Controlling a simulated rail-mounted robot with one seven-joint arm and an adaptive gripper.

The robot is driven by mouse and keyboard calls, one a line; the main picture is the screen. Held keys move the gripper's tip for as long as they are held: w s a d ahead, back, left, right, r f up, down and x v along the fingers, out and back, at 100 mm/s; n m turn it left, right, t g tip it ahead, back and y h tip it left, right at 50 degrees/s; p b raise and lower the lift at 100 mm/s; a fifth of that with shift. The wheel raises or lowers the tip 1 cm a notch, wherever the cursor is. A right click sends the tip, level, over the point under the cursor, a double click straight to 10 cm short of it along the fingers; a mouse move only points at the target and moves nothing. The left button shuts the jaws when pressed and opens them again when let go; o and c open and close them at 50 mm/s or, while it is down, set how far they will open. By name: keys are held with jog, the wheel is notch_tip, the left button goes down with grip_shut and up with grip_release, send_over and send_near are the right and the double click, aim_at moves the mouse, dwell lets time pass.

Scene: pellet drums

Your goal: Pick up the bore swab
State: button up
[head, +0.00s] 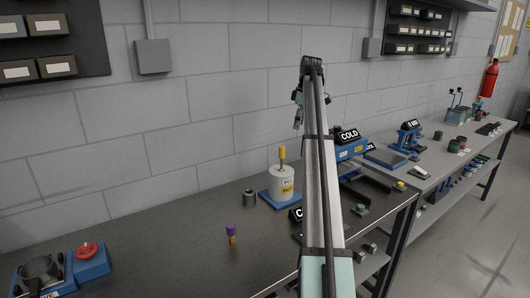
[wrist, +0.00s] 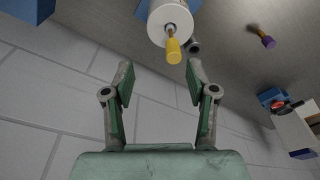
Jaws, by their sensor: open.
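A yellow handle (head: 282,156) stands upright out of the top of a white labelled cylinder (head: 275,186) on a blue base. A small upright piece with a purple top and orange-yellow lower part (head: 231,232) stands on the bench in front. I cannot tell for sure which is the bore swab. In the wrist view the yellow handle (wrist: 173,50) lies beyond my fingertips, roughly between them and apart from them. The purple-and-yellow piece (wrist: 266,40) is off to the right there. My gripper (wrist: 160,66) is open and empty; in the head view it is raised above the bench, partly hidden by my arm.
A grey metal cylinder (head: 248,198) stands just left of the white cylinder. A blue box with a red button (head: 88,260) is at the bench's left. A "COLD" sign (head: 348,135) stands behind my arm. The left-middle of the bench is mostly clear.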

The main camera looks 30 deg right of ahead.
jog(key=w+a+r+n, duration=0.1)
jog(key=w+a+r, duration=0.1)
jog(key=a+r, duration=0.15)
jog(key=p, duration=0.4)
send_over(281, 158)
jog(key=d, duration=0.1)
jog(key=shift+n, duration=0.3)
jog(key=f, duration=1.2)
jog(key=shift+w+d, duration=0.2)
jog(key=shift+w, duration=0.2)
jog(key=shift+a+f+p, duration=0.15)
jog(key=shift+f+p, duration=0.45)
jog(key=shift+f, duration=0.55)
jog(key=shift+a+f+p, duration=0.1)
jog(key=shift+f+p, duration=0.45)
jog(key=shift+f, duration=0.55)
jog(key=shift+w+f, duration=0.15)
jog(key=shift+f, duration=0.3)
grip_shut()
